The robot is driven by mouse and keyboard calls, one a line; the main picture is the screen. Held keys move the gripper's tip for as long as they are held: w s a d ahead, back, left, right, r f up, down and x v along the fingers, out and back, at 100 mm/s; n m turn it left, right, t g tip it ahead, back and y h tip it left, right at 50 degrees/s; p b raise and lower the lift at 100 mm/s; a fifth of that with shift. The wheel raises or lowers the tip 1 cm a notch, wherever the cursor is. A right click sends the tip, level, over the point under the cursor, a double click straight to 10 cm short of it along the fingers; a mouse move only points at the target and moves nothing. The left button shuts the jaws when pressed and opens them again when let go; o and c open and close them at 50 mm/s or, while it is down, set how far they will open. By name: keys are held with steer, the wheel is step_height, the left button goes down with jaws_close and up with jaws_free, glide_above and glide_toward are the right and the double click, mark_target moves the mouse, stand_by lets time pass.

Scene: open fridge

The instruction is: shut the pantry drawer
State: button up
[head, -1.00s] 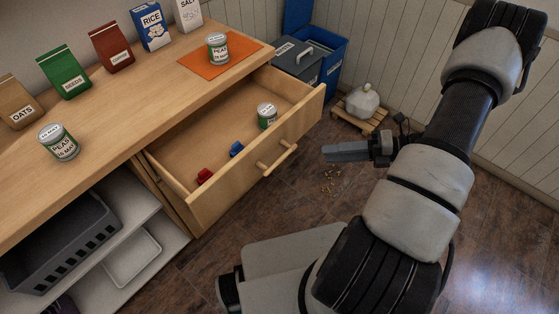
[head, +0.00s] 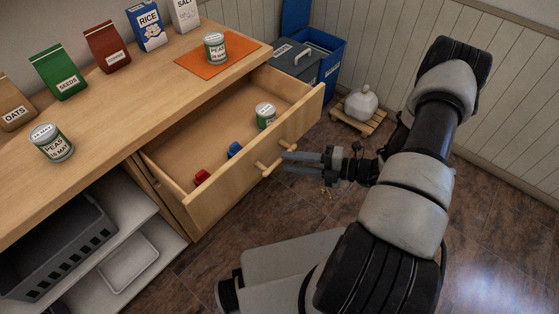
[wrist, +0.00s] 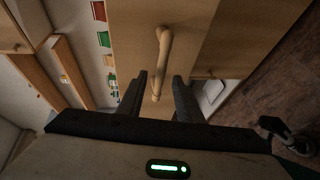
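The wooden pantry drawer (head: 225,197) is pulled out from under the counter. A can of peas (head: 265,115), a small red item (head: 202,176) and a small blue item (head: 235,149) are inside it. Its bar handle (head: 265,169) is partly hidden behind my gripper (head: 285,162) in the head view. My gripper is open, its fingers pointing at the drawer front. In the wrist view, the handle (wrist: 162,62) runs lengthwise, its near end between the two fingertips (wrist: 158,82). I cannot tell whether the fingers touch it.
The counter (head: 125,115) carries several food packets, a can of peas (head: 51,142) and another can (head: 215,47) on an orange mat (head: 190,65). Bins (head: 300,62) and a white sack (head: 361,103) on a small pallet stand beyond the drawer. Shelves below hold a grey crate (head: 60,250).

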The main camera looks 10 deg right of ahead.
mark_target(280, 161)
steer(key=shift+x, duration=2.15)
steer(key=shift+c, duration=0.4)
jaws_close()
